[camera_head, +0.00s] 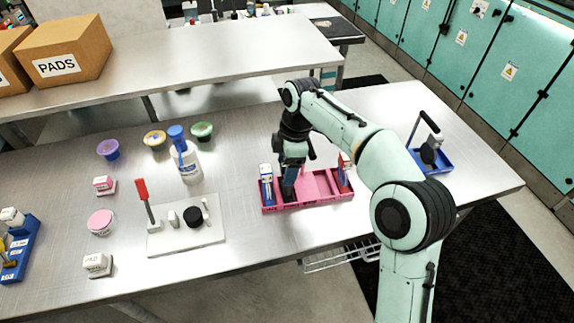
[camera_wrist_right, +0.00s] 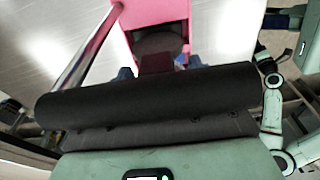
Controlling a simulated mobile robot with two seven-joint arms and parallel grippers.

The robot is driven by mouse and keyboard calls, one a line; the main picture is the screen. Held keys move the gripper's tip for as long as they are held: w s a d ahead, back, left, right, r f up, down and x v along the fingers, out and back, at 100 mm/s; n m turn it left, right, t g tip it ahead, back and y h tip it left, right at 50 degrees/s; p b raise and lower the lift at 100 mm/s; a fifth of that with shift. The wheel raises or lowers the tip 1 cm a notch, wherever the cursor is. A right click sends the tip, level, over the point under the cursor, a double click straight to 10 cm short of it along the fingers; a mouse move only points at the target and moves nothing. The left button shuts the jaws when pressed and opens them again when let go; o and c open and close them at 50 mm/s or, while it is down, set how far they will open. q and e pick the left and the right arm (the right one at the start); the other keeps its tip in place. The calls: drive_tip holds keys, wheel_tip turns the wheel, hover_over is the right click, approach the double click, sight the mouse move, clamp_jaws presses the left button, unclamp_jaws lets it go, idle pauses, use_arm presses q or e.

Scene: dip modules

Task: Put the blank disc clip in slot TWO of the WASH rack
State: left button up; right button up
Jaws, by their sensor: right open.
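My right gripper (camera_head: 289,188) reaches down into the left half of a pink rack (camera_head: 318,203). In the right wrist view its fingertips (camera_wrist_right: 160,68) are open, on either side of a dark reddish piece (camera_wrist_right: 156,63). A dark round disc (camera_wrist_right: 165,42) shows just beyond it inside the pink rack (camera_wrist_right: 155,10). I cannot tell whether this is the blank disc clip, or whether the fingers touch it. Blue-and-white clips stand at the rack's left end (camera_head: 266,180) and a red-and-white one at its right end (camera_head: 345,170). No WASH lettering is readable. My left gripper is out of view.
A blue rack (camera_head: 434,160) with a dark round piece stands at right, and another blue rack (camera_head: 18,248) at far left. A white board (camera_head: 187,238) with a red-handled tool, a bottle (camera_head: 187,165) and several tubs occupy the left. The table front right is clear.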

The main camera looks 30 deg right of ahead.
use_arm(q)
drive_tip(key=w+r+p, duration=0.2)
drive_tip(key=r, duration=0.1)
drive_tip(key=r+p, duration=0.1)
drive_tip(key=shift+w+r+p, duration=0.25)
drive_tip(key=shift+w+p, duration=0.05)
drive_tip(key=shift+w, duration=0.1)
use_arm(e)
wheel_tip(320, 180, up, 12)
drive_tip(key=d, duration=0.1)
drive_tip(key=shift+s+d, duration=0.2)
drive_tip(key=shift+d, duration=0.15)
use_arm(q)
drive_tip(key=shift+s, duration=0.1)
use_arm(e)
drive_tip(key=shift+f, duration=0.15)
